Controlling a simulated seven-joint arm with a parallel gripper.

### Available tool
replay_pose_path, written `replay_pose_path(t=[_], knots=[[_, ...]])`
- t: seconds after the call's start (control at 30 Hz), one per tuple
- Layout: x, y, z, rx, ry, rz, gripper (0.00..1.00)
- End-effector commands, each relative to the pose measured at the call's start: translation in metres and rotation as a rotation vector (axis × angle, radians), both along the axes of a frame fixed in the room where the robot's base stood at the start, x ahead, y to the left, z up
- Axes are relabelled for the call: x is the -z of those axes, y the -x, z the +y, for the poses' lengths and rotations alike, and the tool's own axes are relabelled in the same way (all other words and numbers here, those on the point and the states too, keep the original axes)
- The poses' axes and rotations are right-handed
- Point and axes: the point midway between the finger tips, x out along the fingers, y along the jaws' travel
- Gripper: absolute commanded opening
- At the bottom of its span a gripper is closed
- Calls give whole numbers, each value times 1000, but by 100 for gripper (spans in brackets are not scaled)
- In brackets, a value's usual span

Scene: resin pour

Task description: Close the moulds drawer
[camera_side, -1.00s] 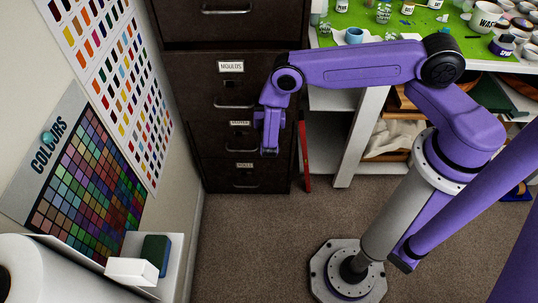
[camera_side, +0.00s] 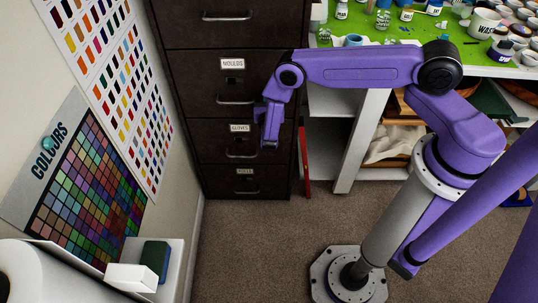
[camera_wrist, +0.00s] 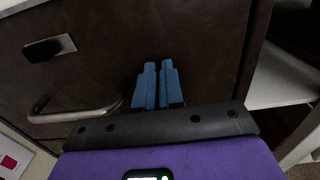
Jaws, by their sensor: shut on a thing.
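The moulds drawer (camera_side: 200,85) is a dark brown front in the filing cabinet, with a white MOULDS label, a dark latch and a silver handle (camera_side: 235,99). It looks flush or nearly flush with the fronts around it; a small gap is hard to tell. My gripper (camera_wrist: 158,84) has its blue fingers side by side with only a thin slit between them, and no object shows there. The fingertips point at a brown drawer front (camera_wrist: 105,70), right of its handle (camera_wrist: 75,110), at or very near the surface. In the side view my wrist hides the fingertips.
The GLOVES drawer (camera_side: 215,150) and a lower drawer (camera_side: 215,183) look shut. A red upright object (camera_side: 304,160) stands right of the cabinet, beside a white workbench leg (camera_side: 358,140). The wall with colour charts (camera_side: 85,180) is at the left. The carpet (camera_side: 245,240) in front is clear.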

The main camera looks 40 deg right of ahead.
Motion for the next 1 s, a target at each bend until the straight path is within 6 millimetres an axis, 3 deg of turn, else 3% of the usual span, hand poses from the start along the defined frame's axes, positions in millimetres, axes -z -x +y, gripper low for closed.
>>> replay_pose_path(t=[0.03, 0.17, 0.7, 1.0], knots=[[-2, -3, -6, 13, -11, -8, 0], [-2, 7, 6, 7, -8, -6, 0], [-1, 83, 84, -4, 2, -1, 0], [-4, 99, 100, 7, -8, -3, 0]])
